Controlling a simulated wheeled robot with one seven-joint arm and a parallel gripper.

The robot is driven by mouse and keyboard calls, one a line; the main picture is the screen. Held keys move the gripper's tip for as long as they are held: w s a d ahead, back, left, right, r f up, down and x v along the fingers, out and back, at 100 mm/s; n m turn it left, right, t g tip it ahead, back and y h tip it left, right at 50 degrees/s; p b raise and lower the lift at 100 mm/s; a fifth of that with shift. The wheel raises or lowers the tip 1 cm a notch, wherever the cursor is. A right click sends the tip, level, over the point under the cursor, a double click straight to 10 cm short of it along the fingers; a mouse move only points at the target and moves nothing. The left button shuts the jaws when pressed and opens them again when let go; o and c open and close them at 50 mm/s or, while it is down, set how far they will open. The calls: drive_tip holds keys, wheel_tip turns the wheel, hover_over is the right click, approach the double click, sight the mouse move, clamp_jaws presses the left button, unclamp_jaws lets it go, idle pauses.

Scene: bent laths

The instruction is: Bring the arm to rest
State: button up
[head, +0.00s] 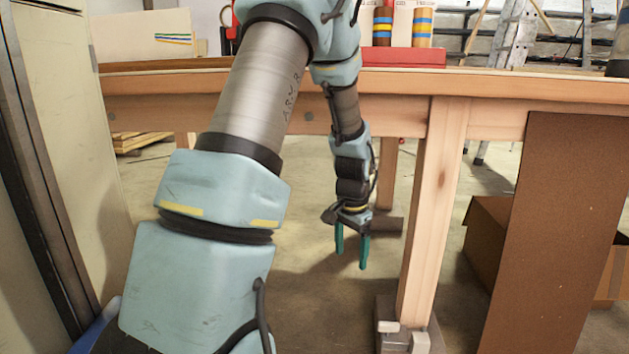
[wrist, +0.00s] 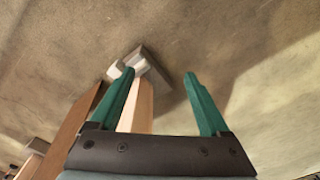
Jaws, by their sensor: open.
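My gripper (head: 351,250) hangs at the end of my arm in the head view, pointing down in front of the wooden workbench (head: 270,85), below the level of its top. Its two green fingers are apart with nothing between them. In the wrist view my gripper (wrist: 160,88) also shows open and empty, with the concrete floor beyond it. My arm reaches from the lower left up over the bench edge and then down to the gripper.
A bench leg (head: 431,210) on a grey foot stands right of my gripper. A brown board (head: 550,240) leans at the right, with a cardboard box (head: 485,240) behind it. A pale cabinet (head: 70,130) stands close at the left. A red stand (head: 403,57) with banded cylinders is on the bench.

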drive_tip(key=s+a+r+n+p, duration=0.1)
drive_tip(key=s+a+r+n, duration=0.35)
drive_tip(key=s+a, duration=0.3)
drive_tip(key=s+a+r+n+p, duration=0.1)
drive_tip(key=s+a+r+n, duration=0.4)
drive_tip(key=a, duration=0.4)
wheel_tip(320, 180, up, 37)
drive_tip(key=p, duration=3.7)
drive_tip(key=shift+s+d+r+m+t, duration=0.15)
drive_tip(key=shift+d+m+t, duration=0.25)
drive_tip(key=shift+m, duration=0.05)
drive_tip(key=shift+c, duration=0.2)
